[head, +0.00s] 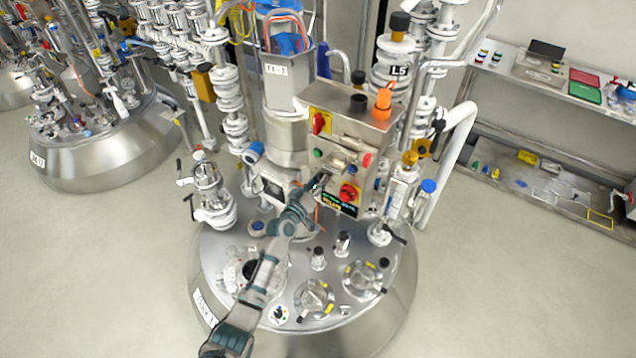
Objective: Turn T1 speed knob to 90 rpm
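A steel control box (335,150) stands over the reactor vessel (225,265) in the middle of the head view. Its front has a red switch on yellow (320,122) at upper left, small green and red buttons, and a red knob on an orange-yellow base (349,192) at lower right. A small dark display with green and yellow characters (340,206) sits below the knob; its digits are too small to read. I cannot tell which control is the speed knob. My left gripper (319,183) is at the box's lower left, left of the red knob. Its fingers are too small to judge. My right gripper is out of view.
Valves and pipes crowd around the box, with a white bent pipe (458,130) at its right. Another vessel (100,160) is at left, a shelf (560,85) at right. The floor between is clear.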

